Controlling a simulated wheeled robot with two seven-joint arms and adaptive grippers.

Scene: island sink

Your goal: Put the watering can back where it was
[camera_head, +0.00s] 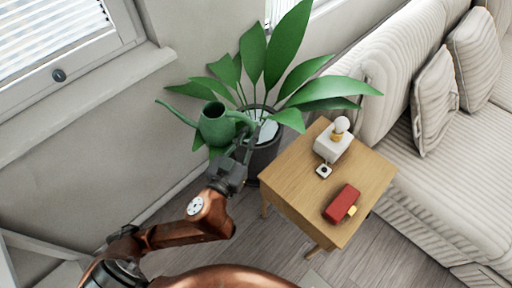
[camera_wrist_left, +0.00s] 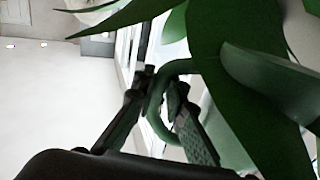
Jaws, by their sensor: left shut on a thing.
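The green watering can (camera_head: 215,126) is held up in the air in front of the potted plant, its long spout pointing to the upper left. My left gripper (camera_head: 243,135) is at its right side, shut on the handle. In the left wrist view the curved green handle (camera_wrist_left: 158,105) passes between my two fingers (camera_wrist_left: 165,98). Part of the can's handle is hidden by the gripper and leaves in the head view. My right gripper is not in view.
A large-leafed plant (camera_head: 262,62) stands in a dark pot (camera_head: 266,155) close behind the can. A sofa (camera_head: 440,160) stands at right.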

